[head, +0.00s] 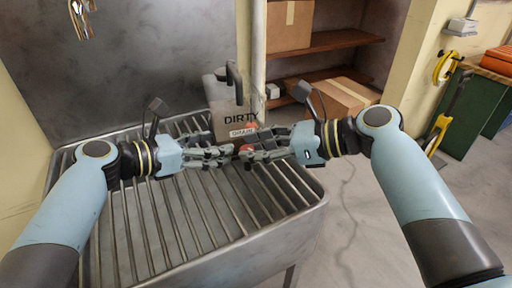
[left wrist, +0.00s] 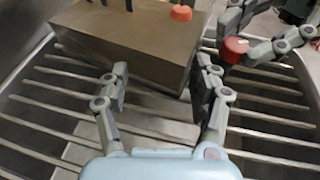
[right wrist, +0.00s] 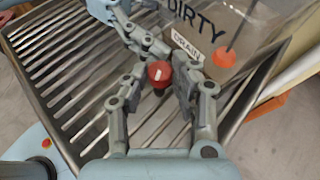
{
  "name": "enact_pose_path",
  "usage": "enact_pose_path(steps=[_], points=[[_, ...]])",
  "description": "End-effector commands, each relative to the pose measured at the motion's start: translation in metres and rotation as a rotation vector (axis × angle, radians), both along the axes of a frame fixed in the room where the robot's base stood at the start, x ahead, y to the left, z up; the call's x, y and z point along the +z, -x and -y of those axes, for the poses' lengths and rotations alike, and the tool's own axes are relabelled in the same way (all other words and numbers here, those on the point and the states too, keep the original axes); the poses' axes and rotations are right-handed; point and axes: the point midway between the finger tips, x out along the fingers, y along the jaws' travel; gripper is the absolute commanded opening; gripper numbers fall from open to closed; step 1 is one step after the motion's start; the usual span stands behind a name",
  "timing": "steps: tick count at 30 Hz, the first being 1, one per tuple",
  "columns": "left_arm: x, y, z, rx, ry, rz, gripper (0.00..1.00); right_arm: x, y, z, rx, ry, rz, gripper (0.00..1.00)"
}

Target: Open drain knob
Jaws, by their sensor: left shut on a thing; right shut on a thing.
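A brown-grey container (head: 228,108) labelled DIRTY and DRAIN stands on the slatted metal rack. It also shows in the left wrist view (left wrist: 130,45) and the right wrist view (right wrist: 225,30). A red drain knob (head: 246,149) with a white mark sits low in front of it, clear in the right wrist view (right wrist: 158,72). My right gripper (head: 255,152) is closed around the knob, a finger on each side. My left gripper (head: 222,155) is at the container's lower part; its fingers look apart in the left wrist view (left wrist: 160,85), and its contact is partly hidden.
The slatted rack (head: 150,235) is otherwise mostly clear. An orange-red cap (right wrist: 224,58) is on the container. Cardboard boxes (head: 345,97) sit on shelves behind. A pale vertical post (head: 258,50) stands behind the rack. A green cabinet (head: 462,115) is at the right.

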Motion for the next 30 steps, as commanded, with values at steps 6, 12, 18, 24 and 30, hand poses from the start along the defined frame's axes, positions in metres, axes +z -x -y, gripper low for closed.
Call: enact_pose_path(steps=[6,12,18,24,30], points=[[0.0016,-0.0014,0.0014,0.002,0.004,0.001,0.46,-0.0006,-0.0015,-0.0001,0.152,-0.004,-0.007,0.0],[0.0017,-0.0013,0.0017,0.002,0.005,0.001,0.46,-0.0011,-0.0033,0.0,0.273,-0.004,-0.007,0.0],[0.0018,-0.0011,0.0018,0.002,0.005,0.001,0.46,-0.0016,-0.0041,0.0004,0.352,-0.003,-0.007,0.0],[0.0018,-0.001,0.0019,0.001,0.006,0.002,0.46,-0.0014,-0.004,0.0006,0.385,-0.005,-0.008,0.0],[0.0018,-0.001,0.0019,0.001,0.006,0.002,0.46,-0.0016,-0.0035,0.0007,0.389,-0.004,-0.007,0.0]])
